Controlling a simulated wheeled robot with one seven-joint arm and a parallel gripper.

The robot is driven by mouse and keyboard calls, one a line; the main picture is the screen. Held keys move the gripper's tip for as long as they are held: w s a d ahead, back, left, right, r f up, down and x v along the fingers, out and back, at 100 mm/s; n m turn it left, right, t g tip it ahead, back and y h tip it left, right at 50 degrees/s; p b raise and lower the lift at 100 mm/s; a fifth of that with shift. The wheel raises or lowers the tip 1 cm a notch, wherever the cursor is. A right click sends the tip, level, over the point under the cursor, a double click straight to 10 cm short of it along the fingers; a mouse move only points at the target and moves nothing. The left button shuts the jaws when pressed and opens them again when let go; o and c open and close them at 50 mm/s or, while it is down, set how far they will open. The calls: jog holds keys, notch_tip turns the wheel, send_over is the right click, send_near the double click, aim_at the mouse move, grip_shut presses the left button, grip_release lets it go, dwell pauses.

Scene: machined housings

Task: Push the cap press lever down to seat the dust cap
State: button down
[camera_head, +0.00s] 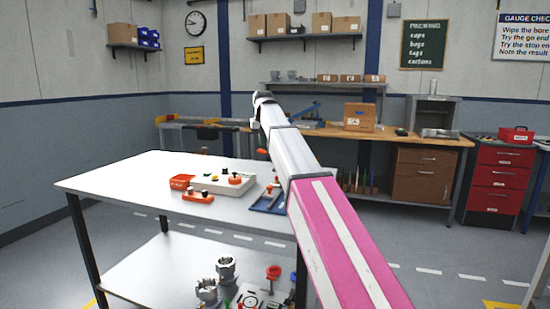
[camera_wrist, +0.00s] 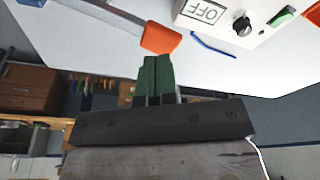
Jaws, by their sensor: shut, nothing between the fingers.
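In the wrist view a lever with an orange grip (camera_wrist: 161,38) and a grey bar runs to the upper left. My gripper (camera_wrist: 157,60) has green fingers held together, with nothing between them. Their tips are just below the orange grip in the picture; I cannot tell whether they touch it. In the head view my gripper is hidden behind my arm, and a small orange piece (camera_head: 262,152), perhaps the same grip, shows beside the arm. The dust cap and the press body cannot be made out.
A pale control box (camera_wrist: 235,15) has an OFF label, black knob and green switch; a blue strip (camera_wrist: 213,46) lies beside it. The table's left part is clear.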

aim_at(263, 151)
jog(key=shift+f, duration=3.4)
jog(key=shift+r, duration=4.85)
jog(key=shift+d, duration=0.15)
